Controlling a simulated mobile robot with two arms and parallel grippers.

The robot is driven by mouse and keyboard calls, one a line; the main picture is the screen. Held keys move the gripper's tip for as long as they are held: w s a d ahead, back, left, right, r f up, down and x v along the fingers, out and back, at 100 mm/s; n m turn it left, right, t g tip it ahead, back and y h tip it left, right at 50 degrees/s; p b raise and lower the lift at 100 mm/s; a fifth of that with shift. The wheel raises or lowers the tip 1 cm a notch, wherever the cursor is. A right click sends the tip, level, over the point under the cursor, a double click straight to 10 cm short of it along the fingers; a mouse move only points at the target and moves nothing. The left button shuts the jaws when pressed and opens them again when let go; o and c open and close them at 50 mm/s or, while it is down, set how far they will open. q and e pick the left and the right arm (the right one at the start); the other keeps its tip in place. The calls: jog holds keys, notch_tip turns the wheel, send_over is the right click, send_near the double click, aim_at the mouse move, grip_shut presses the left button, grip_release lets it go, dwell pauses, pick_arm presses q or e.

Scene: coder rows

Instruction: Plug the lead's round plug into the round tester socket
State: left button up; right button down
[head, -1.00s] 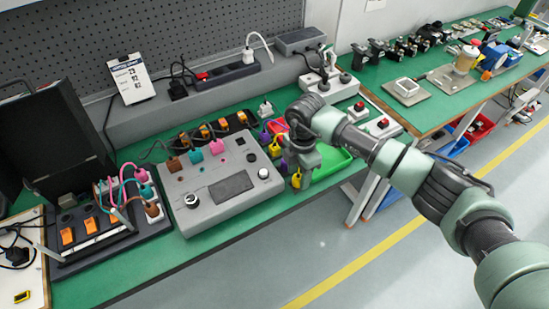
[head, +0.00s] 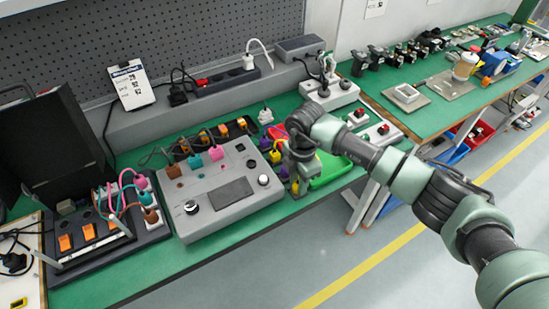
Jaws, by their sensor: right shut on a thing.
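The grey tester (head: 232,212) lies on the green bench left of my right gripper. It has knobs, a dark screen and small round holes on top. Brown (head: 173,171), teal (head: 194,161) and pink (head: 215,153) plugs stand along its back edge. My right gripper (head: 297,185) points down just beyond the tester's right end. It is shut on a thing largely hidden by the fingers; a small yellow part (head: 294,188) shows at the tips. I cannot tell its shape or which tester hole is the round socket. My left gripper is out of view.
A rack with orange switches and coloured leads (head: 110,245) is at left. A power strip (head: 228,78) lies on the back ledge.

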jog(key=shift+r+p, duration=0.35)
jog(key=shift+r, duration=0.1)
dwell(0.6)
jog(key=shift+r+p, duration=0.8)
jog(key=shift+r, duration=0.25)
